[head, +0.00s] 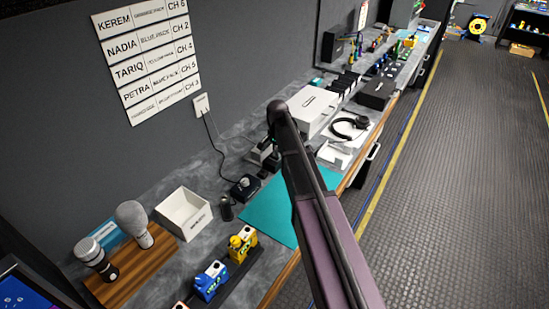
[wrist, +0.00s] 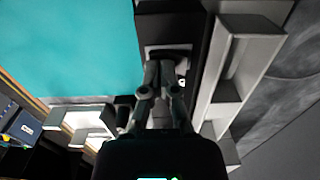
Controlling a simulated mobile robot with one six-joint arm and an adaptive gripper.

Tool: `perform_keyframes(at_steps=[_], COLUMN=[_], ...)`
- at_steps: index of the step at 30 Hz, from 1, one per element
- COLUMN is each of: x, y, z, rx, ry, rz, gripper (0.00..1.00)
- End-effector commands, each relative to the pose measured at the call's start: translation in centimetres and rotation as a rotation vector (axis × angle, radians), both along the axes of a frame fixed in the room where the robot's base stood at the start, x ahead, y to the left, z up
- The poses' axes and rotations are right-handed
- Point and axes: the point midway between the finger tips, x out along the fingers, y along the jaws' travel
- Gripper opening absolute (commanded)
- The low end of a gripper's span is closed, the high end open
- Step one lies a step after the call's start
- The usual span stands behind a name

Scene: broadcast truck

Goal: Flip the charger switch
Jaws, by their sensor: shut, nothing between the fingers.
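In the wrist view my gripper (wrist: 167,68) has its fingers together, with nothing between them. The fingertips are over a black box-like unit (wrist: 185,25) with a pale recessed plate (wrist: 154,52), which I take to be the charger. A dark piece just beyond the fingertips may be its switch; the fingers partly cover it. I cannot tell whether they touch it or which way it is set. In the head view my arm comes in from the lower right and ends above a small grey-and-black unit (head: 262,152); the fingers there are mostly hidden.
A teal mat (wrist: 85,45) lies beside the unit, and a grey slotted holder (wrist: 222,85) stands close on the other side. In the head view a white box (head: 313,108), an open white tray (head: 184,213) and a small black device (head: 245,187) are nearby on the counter.

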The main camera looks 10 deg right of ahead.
Motion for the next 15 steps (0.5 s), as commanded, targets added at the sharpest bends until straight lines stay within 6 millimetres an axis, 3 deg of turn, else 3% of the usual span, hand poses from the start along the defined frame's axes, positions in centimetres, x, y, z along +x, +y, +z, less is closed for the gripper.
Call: perform_keyframes(at_steps=[15], x=[0.0], y=[0.0], z=[2.9], rx=[0.0], ry=[0.0], rz=[0.0], gripper=[0.0])
